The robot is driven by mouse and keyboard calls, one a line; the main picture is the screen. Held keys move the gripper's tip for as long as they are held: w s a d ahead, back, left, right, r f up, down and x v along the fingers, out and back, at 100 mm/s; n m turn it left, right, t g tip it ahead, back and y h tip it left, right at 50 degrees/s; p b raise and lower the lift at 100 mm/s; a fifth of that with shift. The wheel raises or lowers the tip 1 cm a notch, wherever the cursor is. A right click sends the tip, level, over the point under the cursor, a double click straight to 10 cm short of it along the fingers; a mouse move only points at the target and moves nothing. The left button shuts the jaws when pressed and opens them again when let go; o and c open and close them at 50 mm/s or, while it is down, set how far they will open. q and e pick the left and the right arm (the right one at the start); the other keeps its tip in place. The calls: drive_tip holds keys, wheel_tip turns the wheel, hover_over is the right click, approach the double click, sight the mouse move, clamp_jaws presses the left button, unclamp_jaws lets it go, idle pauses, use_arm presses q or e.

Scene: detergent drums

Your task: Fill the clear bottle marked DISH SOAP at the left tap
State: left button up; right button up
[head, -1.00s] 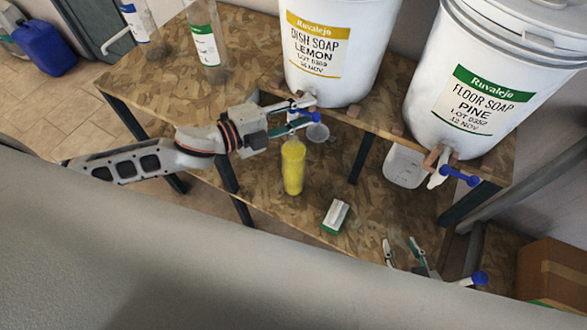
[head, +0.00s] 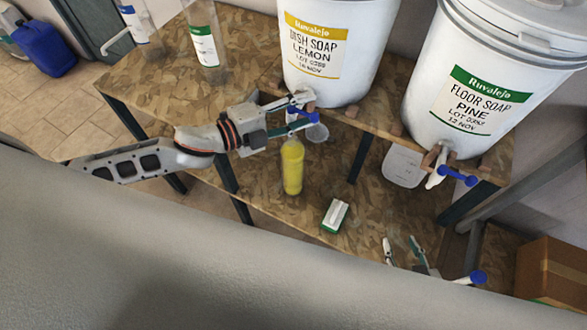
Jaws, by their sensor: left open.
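The left drum (head: 330,50), labelled DISH SOAP LEMON, stands on the upper shelf. Its tap has a blue lever (head: 303,116). My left gripper (head: 303,111) is open at that tap, with its fingers apart on either side of the lever. A bottle (head: 292,166) stands upright on the lower shelf below the tap, holding yellow liquid up to about its shoulder. Its marking cannot be read, and its top is partly hidden by the gripper. My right gripper (head: 402,247) shows at the bottom, its fingers apart and nothing between them.
The FLOOR SOAP PINE drum (head: 485,80) stands at right, its blue-levered tap (head: 457,175) above a translucent container (head: 403,166). A green-and-white block (head: 335,216) lies right of the yellow bottle. Clear bottles (head: 203,40) stand at upper left. A cardboard box (head: 552,272) is at lower right.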

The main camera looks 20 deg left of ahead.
use_arm(q)
drive_tip(key=shift+w+a+v, duration=0.15)
drive_tip(key=shift+v, duration=0.9)
drive_tip(key=shift+w+a+v, duration=0.15)
drive_tip(key=shift+a+v, duration=0.05)
drive_tip(key=shift+v, duration=0.85)
drive_tip(key=shift+s, duration=0.1)
drive_tip(key=shift+s+a, duration=0.2)
drive_tip(key=v, duration=0.7)
drive_tip(key=shift+s+d, duration=0.15)
drive_tip(key=shift+s, duration=0.15)
drive_tip(key=shift+r, duration=0.15)
